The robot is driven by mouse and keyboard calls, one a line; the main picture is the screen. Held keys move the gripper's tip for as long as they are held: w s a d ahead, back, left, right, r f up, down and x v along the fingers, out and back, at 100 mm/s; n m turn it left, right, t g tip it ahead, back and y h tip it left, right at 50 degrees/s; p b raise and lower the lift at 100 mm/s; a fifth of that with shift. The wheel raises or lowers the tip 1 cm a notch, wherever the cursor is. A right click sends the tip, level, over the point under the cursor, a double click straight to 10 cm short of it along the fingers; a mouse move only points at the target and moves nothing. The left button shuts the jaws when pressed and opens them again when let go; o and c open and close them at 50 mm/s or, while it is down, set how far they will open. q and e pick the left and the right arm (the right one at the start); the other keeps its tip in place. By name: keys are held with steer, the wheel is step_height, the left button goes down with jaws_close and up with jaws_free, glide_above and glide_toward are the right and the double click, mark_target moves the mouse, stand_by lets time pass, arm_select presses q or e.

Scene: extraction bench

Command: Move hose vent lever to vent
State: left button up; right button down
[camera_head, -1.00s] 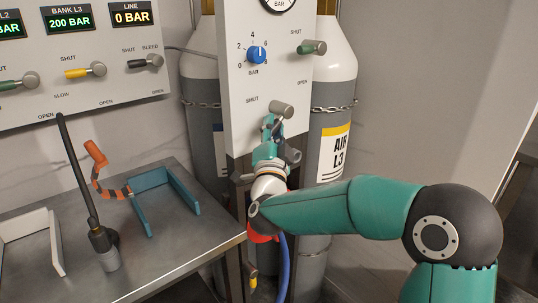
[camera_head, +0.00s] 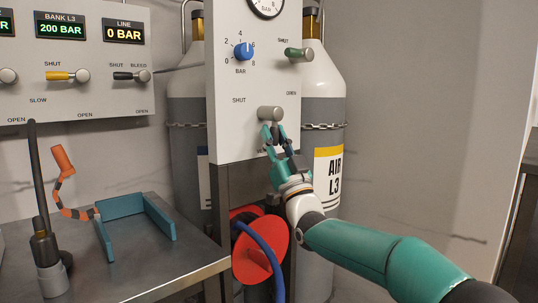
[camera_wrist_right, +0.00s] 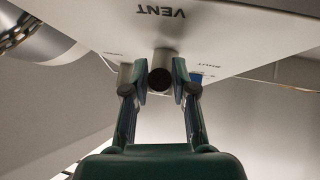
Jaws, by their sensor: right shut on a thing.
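The hose vent lever's grey hub (camera_head: 270,113) is low on the white panel (camera_head: 230,130), right of a SHUT label. My right gripper (camera_head: 270,133) reaches up from below and covers the handle in the head view. In the right wrist view the lever's round dark end (camera_wrist_right: 160,76) sits between the fingers of my right gripper (camera_wrist_right: 160,88), which is shut on it. The VENT label (camera_wrist_right: 160,12) shows on the panel there, upside down. The lever's exact angle is hard to tell. My left gripper is not in view.
A blue knob (camera_head: 243,51) and a green-handled valve (camera_head: 299,54) are higher on the panel. Chained cylinders (camera_head: 325,105) stand behind. A red reel (camera_head: 245,268) with a blue hose (camera_head: 262,245) is below. A metal bench (camera_head: 180,262) with a blue holder (camera_head: 122,208) is at left.

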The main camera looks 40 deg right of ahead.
steer(key=shift+w+d+f+n+y+b, duration=0.1)
steer(key=shift+d+n+y+b, duration=0.2)
steer(key=shift+n+y, duration=0.55)
steer(key=c, duration=0.9)
jaws_free()
steer(key=shift+a, duration=0.1)
steer(key=v, duration=1.2)
steer(key=shift+w+f, duration=0.15)
